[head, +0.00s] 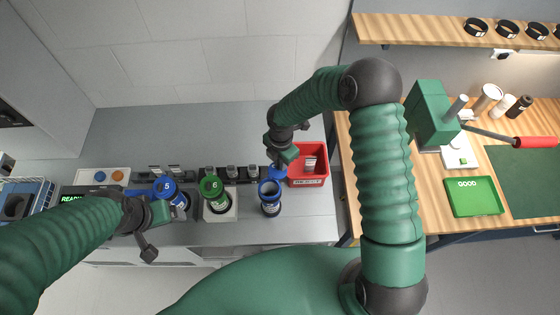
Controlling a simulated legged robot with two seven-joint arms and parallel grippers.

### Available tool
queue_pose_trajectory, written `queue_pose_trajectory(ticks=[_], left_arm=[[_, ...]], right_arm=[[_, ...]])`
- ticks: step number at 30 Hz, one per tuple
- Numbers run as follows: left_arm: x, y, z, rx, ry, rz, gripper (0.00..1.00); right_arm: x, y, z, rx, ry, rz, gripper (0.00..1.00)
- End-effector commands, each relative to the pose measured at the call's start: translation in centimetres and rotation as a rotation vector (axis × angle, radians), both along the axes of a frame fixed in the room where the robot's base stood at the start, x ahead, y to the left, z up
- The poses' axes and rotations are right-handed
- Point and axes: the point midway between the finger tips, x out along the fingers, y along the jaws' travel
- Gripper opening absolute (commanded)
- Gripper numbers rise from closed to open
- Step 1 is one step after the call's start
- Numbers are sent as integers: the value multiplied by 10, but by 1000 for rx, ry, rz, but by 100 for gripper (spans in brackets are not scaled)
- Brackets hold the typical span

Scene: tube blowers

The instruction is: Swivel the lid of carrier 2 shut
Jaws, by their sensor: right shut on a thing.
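An open carrier (270,200) with a blue rim and a dark inside stands upright on the grey counter. Its blue lid (278,173) is swung out to the upper right side of the mouth, and I cannot read a number on it. My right gripper (279,166) comes down from above and is shut on this lid. Two other carriers, the blue-lidded one marked 5 (166,188) and the green-lidded one marked 6 (211,188), have their lids on. My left gripper (152,232) is low near carrier 5; its fingers are too unclear to judge.
A red bin (316,181) with a small white item in it stands close right of the open carrier. A row of dark fixtures (240,173) runs behind the carriers. A green tray marked GOOD (474,198) lies on the wooden bench at right.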

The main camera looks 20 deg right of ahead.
Motion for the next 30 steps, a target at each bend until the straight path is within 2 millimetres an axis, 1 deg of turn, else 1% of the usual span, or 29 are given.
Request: queue_pose_trajectory(ticks=[20, 30], left_arm=[[0, 0, -4, 0, 0, 0, 83], [0, 0, -4, 0, 0, 0, 83]], right_arm=[[-4, -2, 0, 0, -1, -104, 0], [-4, -2, 0, 1, -1, -106, 0]])
